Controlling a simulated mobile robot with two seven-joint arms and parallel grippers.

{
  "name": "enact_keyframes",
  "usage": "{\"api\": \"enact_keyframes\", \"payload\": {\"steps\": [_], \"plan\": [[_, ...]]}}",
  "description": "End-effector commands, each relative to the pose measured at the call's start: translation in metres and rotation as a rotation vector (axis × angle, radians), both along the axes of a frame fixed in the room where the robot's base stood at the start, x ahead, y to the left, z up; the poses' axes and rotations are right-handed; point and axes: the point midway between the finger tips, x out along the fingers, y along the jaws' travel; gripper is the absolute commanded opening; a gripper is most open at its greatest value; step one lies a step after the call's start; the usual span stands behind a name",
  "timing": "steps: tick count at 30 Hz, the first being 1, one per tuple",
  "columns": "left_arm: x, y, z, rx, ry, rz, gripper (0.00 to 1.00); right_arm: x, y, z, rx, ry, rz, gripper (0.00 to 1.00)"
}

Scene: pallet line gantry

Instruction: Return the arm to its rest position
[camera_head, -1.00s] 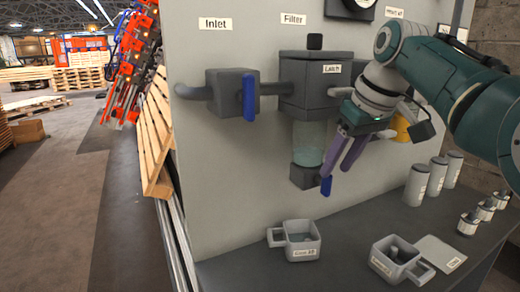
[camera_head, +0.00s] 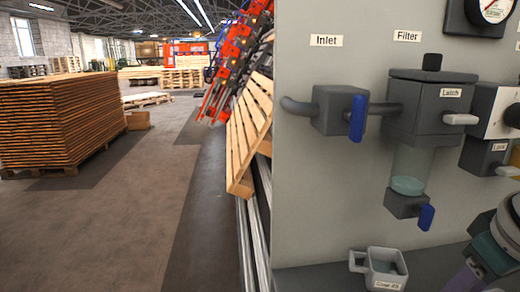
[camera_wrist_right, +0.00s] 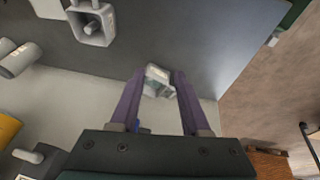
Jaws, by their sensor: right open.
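My right arm shows at the lower right corner of the head view, with part of its purple-fingered gripper (camera_head: 463,281) low over the shelf and cut off by the frame edge. In the right wrist view the two purple fingers of the right gripper (camera_wrist_right: 158,76) are spread apart. A grey cup (camera_wrist_right: 160,78) shows between them, seemingly farther off on the shelf; I see no contact. The same labelled cup (camera_head: 378,270) stands on the shelf in the head view. My left gripper is in no view.
The grey panel carries an inlet valve (camera_head: 341,110), a filter housing (camera_head: 430,112) and a lower blue-handled valve (camera_head: 405,203). A second grey cup (camera_wrist_right: 92,24) stands on the shelf (camera_wrist_right: 205,35). Stacked boards (camera_head: 55,120) stand left; the aisle floor (camera_head: 150,190) is open.

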Motion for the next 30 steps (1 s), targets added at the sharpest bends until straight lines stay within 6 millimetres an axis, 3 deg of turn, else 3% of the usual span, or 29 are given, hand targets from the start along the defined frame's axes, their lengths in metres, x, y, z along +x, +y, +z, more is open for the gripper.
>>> {"api": "enact_keyframes", "payload": {"steps": [1,6,17,19,26,30], "plan": [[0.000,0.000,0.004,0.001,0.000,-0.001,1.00,-0.026,0.011,-0.008,-0.011,0.011,0.016,0.47],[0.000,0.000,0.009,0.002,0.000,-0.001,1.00,-0.096,0.049,-0.015,0.002,0.019,0.053,0.47],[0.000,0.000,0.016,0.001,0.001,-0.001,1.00,-0.198,0.104,0.012,0.108,0.031,0.067,0.47],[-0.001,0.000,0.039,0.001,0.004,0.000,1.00,-0.199,0.105,0.038,0.113,0.026,0.064,0.47],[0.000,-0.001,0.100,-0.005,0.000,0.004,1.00,-0.198,0.104,0.097,0.111,0.027,0.066,0.47],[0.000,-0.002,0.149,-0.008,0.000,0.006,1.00,-0.198,0.104,0.146,0.110,0.027,0.065,0.47]]}}
